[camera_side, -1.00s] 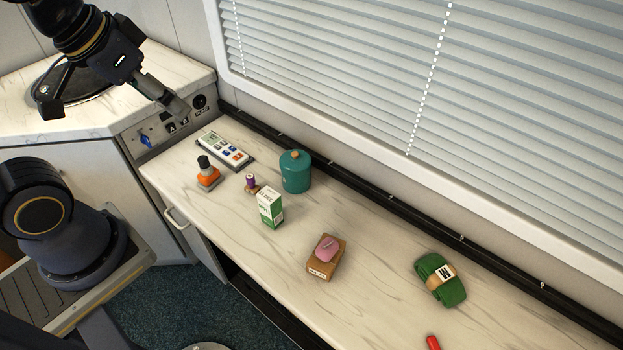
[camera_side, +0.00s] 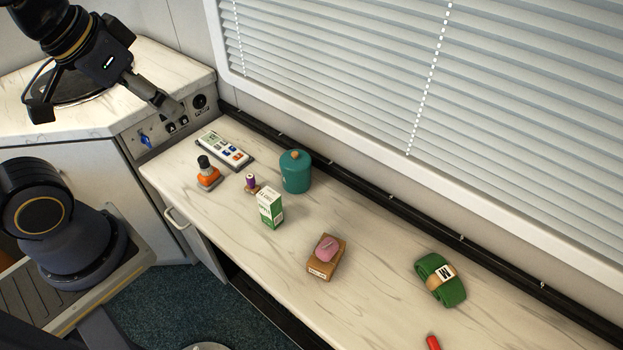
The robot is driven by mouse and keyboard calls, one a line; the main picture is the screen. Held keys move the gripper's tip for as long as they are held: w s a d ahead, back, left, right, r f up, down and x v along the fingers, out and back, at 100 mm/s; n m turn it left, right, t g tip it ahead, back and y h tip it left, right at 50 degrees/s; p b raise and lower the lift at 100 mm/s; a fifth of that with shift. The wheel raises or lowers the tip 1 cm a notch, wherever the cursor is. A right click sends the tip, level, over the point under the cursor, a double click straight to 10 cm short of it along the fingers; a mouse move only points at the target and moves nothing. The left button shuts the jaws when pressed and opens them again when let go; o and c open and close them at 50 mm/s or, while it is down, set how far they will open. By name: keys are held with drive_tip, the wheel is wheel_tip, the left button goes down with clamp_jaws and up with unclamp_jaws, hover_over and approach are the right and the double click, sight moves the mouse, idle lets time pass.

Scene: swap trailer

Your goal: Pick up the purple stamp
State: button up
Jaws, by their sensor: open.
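The purple stamp (camera_side: 251,183) stands upright on the marble-look counter, with a small purple body and a wooden-looking base. It sits between the orange stamp-like item with a dark knob (camera_side: 207,174) and the green-and-white carton (camera_side: 270,208), which stands just in front of it to the right.
A teal lidded jar (camera_side: 295,173) stands right of the stamp. A remote-like keypad (camera_side: 224,150) lies behind. A pink object rests on a brown box (camera_side: 323,266). A green strapped roll (camera_side: 442,282) and a red item (camera_side: 433,342) lie farther right. The blinds (camera_side: 430,100) border the counter.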

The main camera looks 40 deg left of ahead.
drive_tip(key=c, duration=0.4)
